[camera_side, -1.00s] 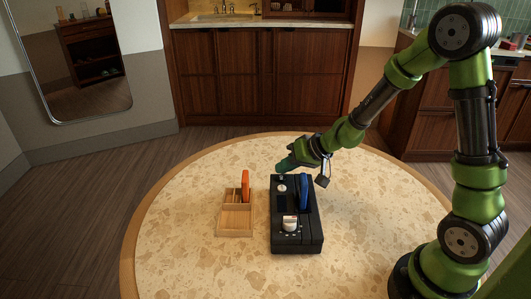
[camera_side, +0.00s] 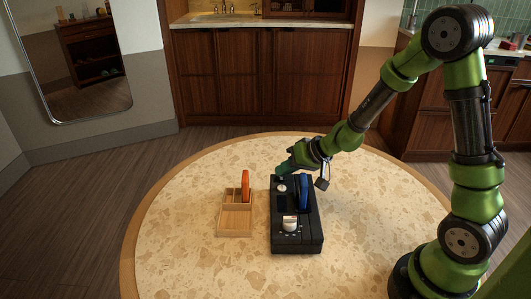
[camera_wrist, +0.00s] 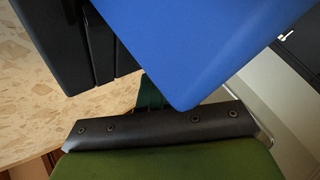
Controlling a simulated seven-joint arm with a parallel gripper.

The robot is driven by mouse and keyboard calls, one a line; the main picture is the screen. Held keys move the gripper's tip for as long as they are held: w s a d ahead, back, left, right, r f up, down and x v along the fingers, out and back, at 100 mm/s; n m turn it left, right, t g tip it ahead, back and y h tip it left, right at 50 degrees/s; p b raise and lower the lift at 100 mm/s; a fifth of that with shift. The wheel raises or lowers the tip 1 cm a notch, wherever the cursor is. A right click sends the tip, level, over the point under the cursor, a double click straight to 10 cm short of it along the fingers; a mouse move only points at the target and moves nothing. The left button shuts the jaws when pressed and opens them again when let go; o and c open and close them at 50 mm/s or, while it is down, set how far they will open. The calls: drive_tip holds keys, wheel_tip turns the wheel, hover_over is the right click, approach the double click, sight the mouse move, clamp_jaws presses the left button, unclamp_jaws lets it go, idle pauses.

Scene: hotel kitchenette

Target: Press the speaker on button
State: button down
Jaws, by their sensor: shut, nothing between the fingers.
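The black speaker box (camera_side: 297,238) stands on the round table. A small pale round button (camera_side: 281,188) is on its top near the far left corner, and a larger white knob (camera_side: 290,223) is near the front. A blue upright piece (camera_side: 304,192) stands in its right part and fills much of the wrist view (camera_wrist: 200,40). My gripper (camera_side: 281,172) is shut and empty, with its teal fingertips just above and behind the small button. I cannot tell whether they touch it. In the wrist view the fingers (camera_wrist: 150,95) are mostly hidden behind the blue piece.
A wooden divided tray (camera_side: 236,222) with an orange upright piece (camera_side: 245,186) sits left of the speaker. The table top (camera_side: 180,240) is clear around both. Wooden cabinets (camera_side: 260,75) stand well behind.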

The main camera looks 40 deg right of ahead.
sight(285, 178)
drive_tip(key=shift+f, duration=0.1)
idle(0.4)
drive_tip(key=shift+r, duration=0.6)
wheel_tip(285, 178, up, 6)
idle(0.7)
